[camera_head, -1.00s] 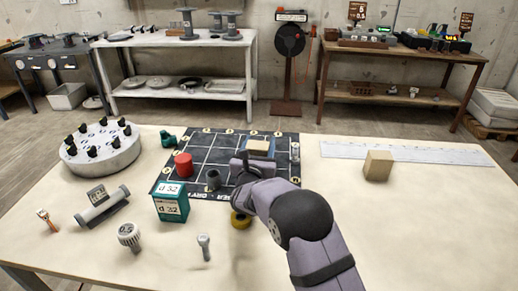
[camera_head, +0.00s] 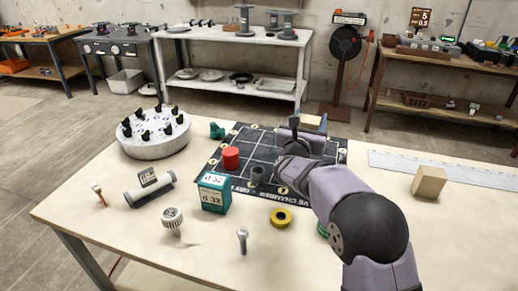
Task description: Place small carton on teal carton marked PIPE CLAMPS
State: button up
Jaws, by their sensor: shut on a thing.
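A teal carton (camera_head: 215,194) with white labels reading "d 32" stands upright near the table's front middle, left of my arm. The words PIPE CLAMPS cannot be read on it. My gripper (camera_head: 309,124) is at the back right of the dark gridded mat (camera_head: 260,150), behind and right of the teal carton. It is shut on a small tan carton (camera_head: 311,119), which is mostly hidden behind the gripper body. The held carton appears raised above the mat. A second tan block (camera_head: 429,182) sits apart on the table at the right.
A red cylinder (camera_head: 231,158) and a dark grey pipe piece (camera_head: 258,176) stand near the teal carton. A yellow ring (camera_head: 281,217), a bolt (camera_head: 242,240) and a knurled fitting (camera_head: 173,222) lie in front. A round holder (camera_head: 153,142) is at left, a ruler (camera_head: 440,168) at right.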

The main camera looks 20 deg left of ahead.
jog(key=s+a+r+n+g+y+p, duration=0.1)
jog(key=s+a+r+n+y+p, duration=0.3)
jog(key=s+a, duration=0.9)
jog(key=s+a+r+n+y+p, duration=0.1)
jog(key=s+a+r+y+p, duration=0.6)
jog(key=a, duration=1)
jog(key=s+d+f+m+t+h+b, duration=0.15)
jog(key=d+m+h, duration=0.25)
jog(key=d+h, duration=0.6)
notch_tip(320, 180, down, 10)
jog(key=shift+s+r, duration=0.2)
jog(key=shift+s, duration=0.15)
jog(key=shift+g, duration=0.25)
jog(key=shift+f, duration=0.2)
jog(key=o, duration=1.2)
jog(key=shift+c, duration=0.2)
